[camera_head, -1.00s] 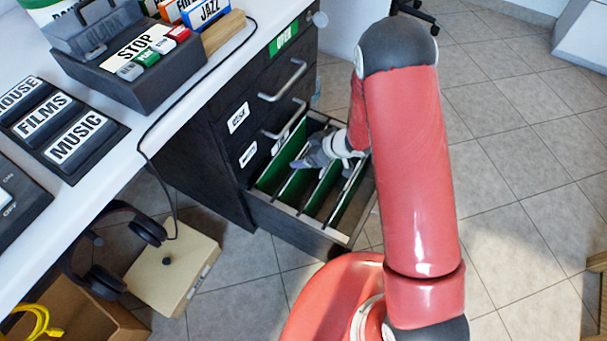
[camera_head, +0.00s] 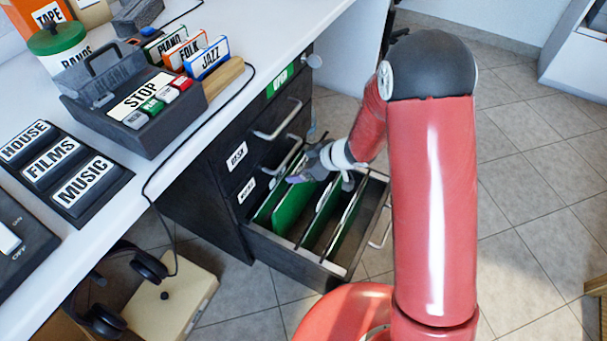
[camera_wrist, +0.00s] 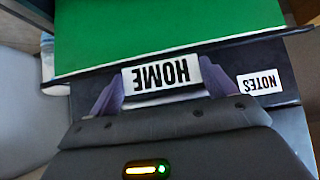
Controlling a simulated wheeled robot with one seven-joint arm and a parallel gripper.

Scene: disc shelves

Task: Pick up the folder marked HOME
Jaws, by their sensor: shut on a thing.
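The green folder marked HOME (camera_wrist: 180,38) fills the upper part of the wrist view. Its white HOME tab (camera_wrist: 160,74) appears upside down there, between the two purple fingertips. My gripper (camera_wrist: 160,92) is shut on the folder at this tab. In the head view my gripper (camera_head: 306,172) is over the open bottom drawer (camera_head: 290,262), and the green folder (camera_head: 292,208) hangs below it, raised partly out of the drawer. The folder's lower edge cannot be made out clearly.
Other green folders (camera_head: 345,228) stand in the drawer to the right. A NOTES label (camera_wrist: 260,83) shows beside the HOME tab in the wrist view. The white desk (camera_head: 130,205) overhangs at left. Floor tiles at right (camera_head: 530,180) are clear.

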